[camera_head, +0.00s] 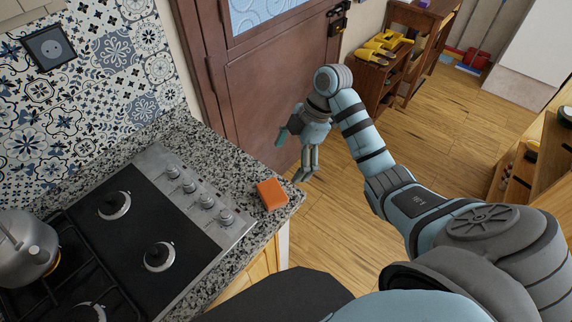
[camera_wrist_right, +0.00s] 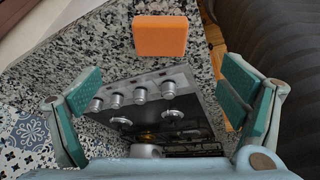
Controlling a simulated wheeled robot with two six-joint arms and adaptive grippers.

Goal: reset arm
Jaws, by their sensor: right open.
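My right gripper (camera_head: 296,154) hangs beside the counter's right edge in the head view, in front of the brown door. In the right wrist view its two teal-padded fingers (camera_wrist_right: 160,95) are wide apart with nothing between them touching the pads. An orange block (camera_head: 271,194) lies on the granite counter near its corner, apart from the gripper. The block also shows at the top of the right wrist view (camera_wrist_right: 160,36). My left gripper does not show in either view.
A gas stove (camera_head: 140,230) with several knobs is set into the granite counter (camera_head: 225,160). A grey kettle (camera_head: 24,250) stands on it at the left. A brown door (camera_head: 255,85) is behind. A wooden shelf (camera_head: 408,65) stands at the back. The wooden floor (camera_head: 440,125) between is clear.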

